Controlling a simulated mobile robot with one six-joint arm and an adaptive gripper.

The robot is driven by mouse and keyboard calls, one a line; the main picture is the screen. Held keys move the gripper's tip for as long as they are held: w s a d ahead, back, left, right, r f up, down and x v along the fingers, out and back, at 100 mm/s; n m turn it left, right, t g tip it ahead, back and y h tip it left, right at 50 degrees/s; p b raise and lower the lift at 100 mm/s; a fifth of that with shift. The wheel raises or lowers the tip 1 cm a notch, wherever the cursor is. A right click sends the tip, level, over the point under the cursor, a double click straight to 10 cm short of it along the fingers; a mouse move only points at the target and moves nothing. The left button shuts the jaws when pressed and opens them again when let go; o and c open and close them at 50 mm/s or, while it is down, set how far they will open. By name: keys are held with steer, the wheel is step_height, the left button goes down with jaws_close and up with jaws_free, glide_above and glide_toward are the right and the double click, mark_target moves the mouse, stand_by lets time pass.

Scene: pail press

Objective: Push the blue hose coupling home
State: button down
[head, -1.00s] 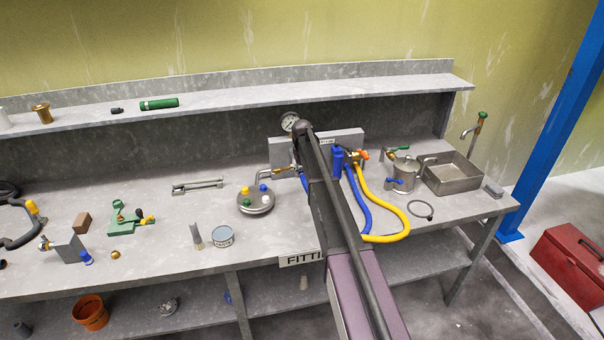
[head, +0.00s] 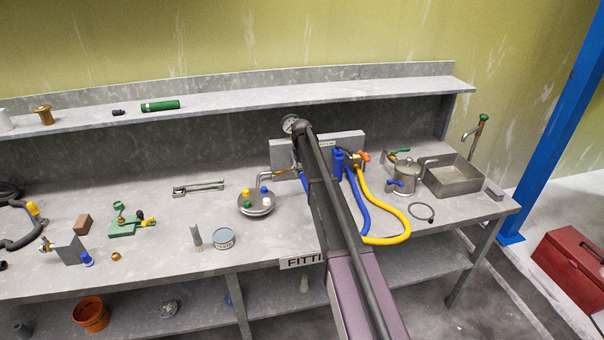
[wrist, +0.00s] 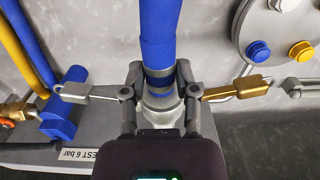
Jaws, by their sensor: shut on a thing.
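In the wrist view my gripper (wrist: 158,88) is shut on the blue hose coupling (wrist: 158,54), at a dark band near its end. A pale metal collar (wrist: 160,100) shows directly below the band between the fingers. Whether the coupling is fully seated on it cannot be told. A silver lever (wrist: 88,93) sticks out to the left and a brass lever (wrist: 236,89) to the right. In the head view my arm hides the gripper and coupling; a little blue hose (head: 304,182) shows left of the arm.
The grey block (head: 284,156) behind my arm carries a gauge (head: 289,124). A blue hose (head: 357,205) and yellow hose (head: 401,218) loop to its right. A steel basin (head: 453,184) stands at the right.

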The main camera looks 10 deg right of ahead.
steer(key=shift+w, duration=0.15)
steer(key=shift+c, duration=1.5)
jaws_free()
steer(key=shift+s, duration=0.2)
